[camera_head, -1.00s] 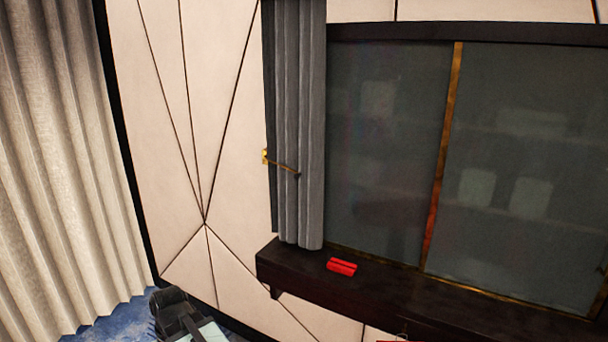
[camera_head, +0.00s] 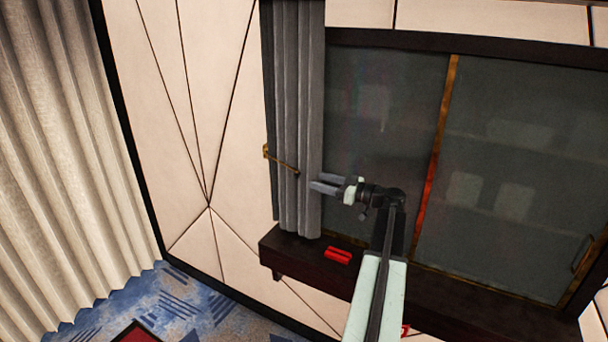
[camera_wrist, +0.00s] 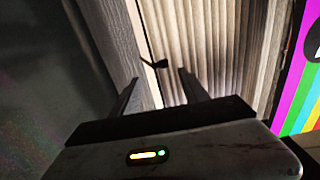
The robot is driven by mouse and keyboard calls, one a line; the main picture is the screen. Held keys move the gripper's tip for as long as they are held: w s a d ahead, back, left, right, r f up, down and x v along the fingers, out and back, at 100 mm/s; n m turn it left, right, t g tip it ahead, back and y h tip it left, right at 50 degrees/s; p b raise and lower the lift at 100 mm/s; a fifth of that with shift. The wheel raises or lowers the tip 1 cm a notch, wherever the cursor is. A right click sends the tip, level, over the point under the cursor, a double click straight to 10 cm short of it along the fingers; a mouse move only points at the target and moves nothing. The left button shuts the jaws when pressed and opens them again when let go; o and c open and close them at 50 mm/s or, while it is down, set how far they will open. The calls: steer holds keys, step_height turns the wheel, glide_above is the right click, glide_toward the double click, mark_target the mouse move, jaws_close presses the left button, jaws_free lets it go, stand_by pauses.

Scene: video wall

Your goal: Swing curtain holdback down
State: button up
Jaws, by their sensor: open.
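The curtain holdback (camera_head: 281,160) is a thin brass arm with a dark tip. It runs from a brass wall mount across the grey curtain (camera_head: 297,110), sloping slightly down to the right. In the wrist view the holdback's dark tip (camera_wrist: 155,63) shows just ahead of the fingers, between their lines. My gripper (camera_head: 313,184) is open, with nothing seen between its fingers. It reaches in from the right, at the curtain's right edge and just right of the holdback tip in the head view. Its two fingers (camera_wrist: 158,80) point toward the tip; no contact is visible.
A dark ledge (camera_head: 283,248) below the curtain carries a red object (camera_head: 338,256). A glass-fronted cabinet (camera_head: 385,120) with a brass divider fills the right. A cream curtain (camera_head: 65,150) hangs at the left. A colour-striped panel (camera_wrist: 302,90) shows at the wrist view's right edge.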

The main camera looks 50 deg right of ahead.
steer(key=x, duration=0.7)
steer(key=shift+w, duration=0.25)
